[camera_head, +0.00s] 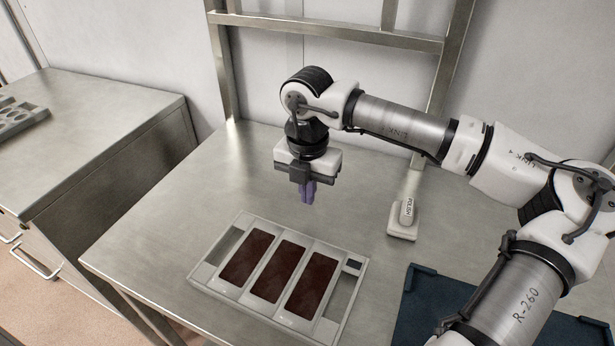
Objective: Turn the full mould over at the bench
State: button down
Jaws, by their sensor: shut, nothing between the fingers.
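The mould (292,318) lies flat on the steel bench (160,226). It is a pale frame with three long compartments side by side, each filled with a dark brown mass, open side up. Narrow empty slots sit at its left and right ends. My gripper (307,200) hangs above the bench behind the mould, pointing down. Its purple fingers are together with nothing between them. It does not touch the mould.
A white block holding a bottle marked POLISH (406,211) stands right of the mould. A dark blue tray or mat (425,300) lies at the front right. A metal frame (335,30) rises at the back. Another counter (90,125) with a grey tray (18,122) stands left, across a gap.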

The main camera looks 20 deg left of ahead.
aim_at(302, 229)
notch_tip(302, 229, down, 4)
jog(key=shift+r+p, duration=0.1)
jog(key=shift+p, duration=0.35)
jog(key=s+p, duration=0.2)
jog(key=s, duration=0.1)
jog(key=shift+a+f, duration=0.1)
jog(key=shift+f, duration=0.25)
jog(key=shift+s+f, duration=0.1)
jog(key=shift+s, duration=0.3)
